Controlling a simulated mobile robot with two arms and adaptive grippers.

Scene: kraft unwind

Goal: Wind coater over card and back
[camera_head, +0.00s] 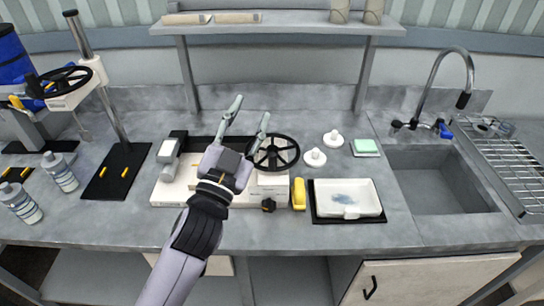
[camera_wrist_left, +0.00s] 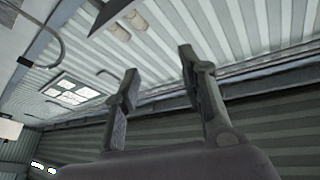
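The coater (camera_head: 170,192) is a low, off-white bench machine with a black handwheel (camera_head: 284,141) at its right end, a grey block at its left end and a dark knob in front. My left gripper (camera_head: 252,107) is above it, fingers spread and empty, pointing toward the back wall. Its palm and arm hide the middle of the coater, so I cannot tell whether a card lies there. In the left wrist view the two fingers (camera_wrist_left: 158,75) stand apart with nothing between them. My right gripper is not in view.
Right of the coater are a yellow-handled item (camera_head: 299,194), a white tray (camera_head: 373,197) with a blue smear, white knobbed discs (camera_head: 314,158) and a pale green pad (camera_head: 365,147). A sink (camera_head: 435,180) is farther right. A stand (camera_head: 125,172) and bottles (camera_head: 60,172) are left.

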